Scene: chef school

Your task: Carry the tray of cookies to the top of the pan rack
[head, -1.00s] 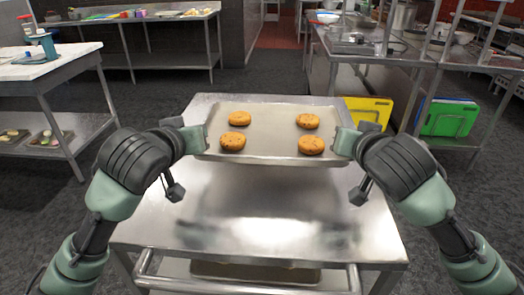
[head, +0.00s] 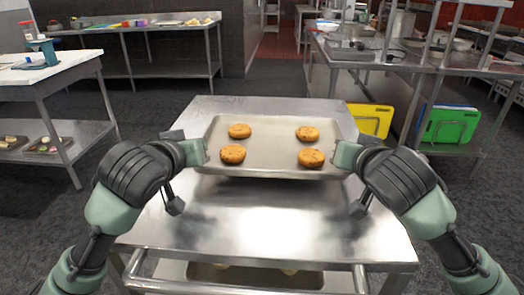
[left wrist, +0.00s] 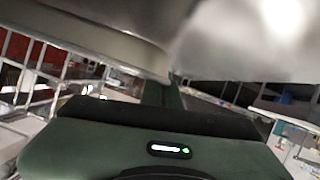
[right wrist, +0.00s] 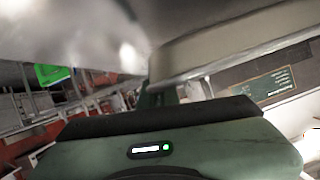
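The metal tray (head: 270,164) holds several round brown cookies (head: 232,154). It is level, between my two grippers, over the flat top of a steel unit (head: 280,228). A dark band under its front edge suggests a gap, though contact at the back cannot be told. My left gripper (head: 205,153) is shut on the tray's left edge, and my right gripper (head: 342,155) on its right edge. The tray's rim fills the upper part of the left wrist view (left wrist: 90,38) and the right wrist view (right wrist: 230,40). The fingertips are mostly hidden. I cannot tell whether the steel unit is the pan rack.
The steel unit has a front rail (head: 240,287) and another tray (head: 255,274) below. A white-topped table (head: 50,68) stands left, a steel counter (head: 400,60) right with yellow (head: 370,121) and green boards (head: 450,125). Dark floor lies open between them.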

